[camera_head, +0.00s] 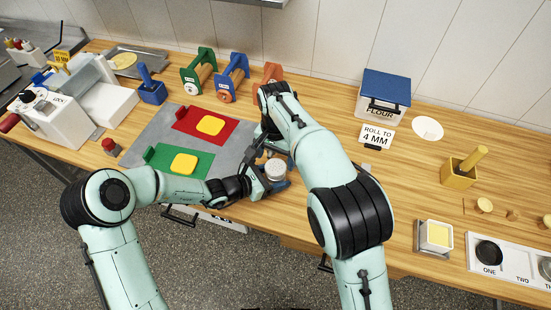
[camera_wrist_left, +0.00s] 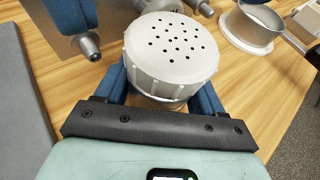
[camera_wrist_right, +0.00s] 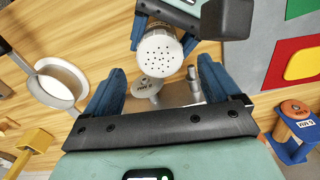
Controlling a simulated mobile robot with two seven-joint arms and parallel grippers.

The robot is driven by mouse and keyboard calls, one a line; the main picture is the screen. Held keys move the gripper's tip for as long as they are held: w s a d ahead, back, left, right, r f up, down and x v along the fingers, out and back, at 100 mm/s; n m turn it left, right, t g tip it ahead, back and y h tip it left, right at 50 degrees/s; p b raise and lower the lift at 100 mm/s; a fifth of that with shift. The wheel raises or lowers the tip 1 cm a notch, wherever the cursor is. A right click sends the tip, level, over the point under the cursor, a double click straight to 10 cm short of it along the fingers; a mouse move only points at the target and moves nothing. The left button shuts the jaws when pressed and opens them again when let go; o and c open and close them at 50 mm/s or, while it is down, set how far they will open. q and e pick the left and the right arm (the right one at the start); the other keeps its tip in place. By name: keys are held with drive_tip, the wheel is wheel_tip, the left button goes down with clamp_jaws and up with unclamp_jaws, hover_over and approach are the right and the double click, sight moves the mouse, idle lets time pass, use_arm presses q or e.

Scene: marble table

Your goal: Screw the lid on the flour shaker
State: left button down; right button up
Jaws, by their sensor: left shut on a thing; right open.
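The flour shaker (camera_head: 275,168) is a pale round can near the table's front edge. Its perforated, ribbed lid (camera_wrist_left: 172,48) sits on top of the can. I cannot tell how tightly it is seated. My left gripper (camera_head: 262,182) is shut around the shaker's body, with the lid above its blue fingers in the left wrist view. My right gripper (camera_wrist_right: 160,65) is open and empty. In the right wrist view the shaker (camera_wrist_right: 160,55) shows beyond and between its fingertips, apart from them. In the head view my right arm partly hides this gripper.
A metal ring (camera_wrist_left: 250,26) stands close beside the shaker. A grey mat (camera_head: 150,135) with red and green boards lies left. Coloured rollers (camera_head: 230,78) stand at the back. The flour bin (camera_head: 383,95) stands back right. A yellow holder (camera_head: 460,172) is further right.

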sight(276, 166)
drive_tip(key=shift+c, duration=0.7)
drive_tip(key=shift+r, duration=0.4)
drive_tip(key=shift+c, duration=0.8)
wheel_tip(276, 166, up, 3)
drive_tip(key=shift+f+n, duration=0.15)
drive_tip(key=shift+n, duration=0.65)
drive_tip(key=shift+f, duration=4.05)
